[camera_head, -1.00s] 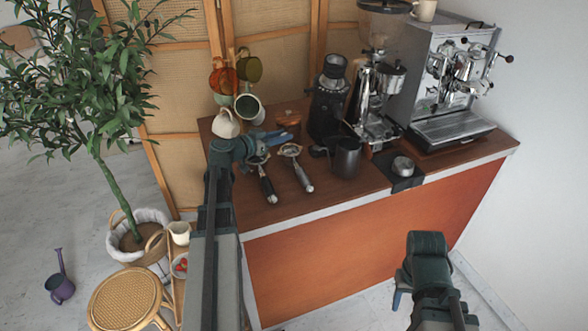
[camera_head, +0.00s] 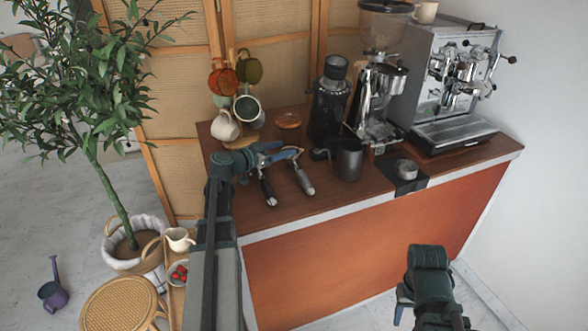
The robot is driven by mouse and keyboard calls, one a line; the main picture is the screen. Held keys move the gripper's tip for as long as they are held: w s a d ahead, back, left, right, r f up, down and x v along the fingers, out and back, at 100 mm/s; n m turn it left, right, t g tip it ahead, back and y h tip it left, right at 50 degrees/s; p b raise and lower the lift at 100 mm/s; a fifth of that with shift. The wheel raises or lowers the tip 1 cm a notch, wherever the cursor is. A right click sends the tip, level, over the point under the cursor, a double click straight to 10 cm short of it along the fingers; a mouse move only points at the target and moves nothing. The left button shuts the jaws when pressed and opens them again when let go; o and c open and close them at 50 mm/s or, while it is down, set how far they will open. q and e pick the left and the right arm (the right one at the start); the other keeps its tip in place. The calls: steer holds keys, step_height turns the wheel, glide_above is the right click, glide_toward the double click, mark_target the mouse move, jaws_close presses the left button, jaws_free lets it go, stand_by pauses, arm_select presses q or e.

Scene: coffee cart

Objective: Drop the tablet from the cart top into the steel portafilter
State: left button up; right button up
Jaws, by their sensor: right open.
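The steel portafilter (camera_head: 304,183) lies on the cart top (camera_head: 345,190), its grey handle pointing to the front edge. A second portafilter with a black handle (camera_head: 268,192) lies to its left. My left gripper (camera_head: 286,154) is low over the portafilter heads and hides most of them. I cannot tell whether its jaws are apart or hold anything. I cannot make out the tablet. My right gripper (camera_head: 403,300) is open, in front of the cart and below its top, away from the objects.
A black grinder (camera_head: 328,108), a dark pitcher (camera_head: 349,160), a tall grinder (camera_head: 377,100) and an espresso machine (camera_head: 450,85) stand right and behind. Mugs (camera_head: 224,126), a mug rack and a round wooden piece (camera_head: 288,120) are at the back left. A knock-box-like mat (camera_head: 410,183) lies front right.

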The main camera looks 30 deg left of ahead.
arm_select(q)
steer(key=p+v, duration=0.2)
steer(key=v, duration=1.1)
steer(key=shift+s+p, duration=0.35)
steer(key=shift+s, duration=0.05)
steer(key=shift+a, duration=0.15)
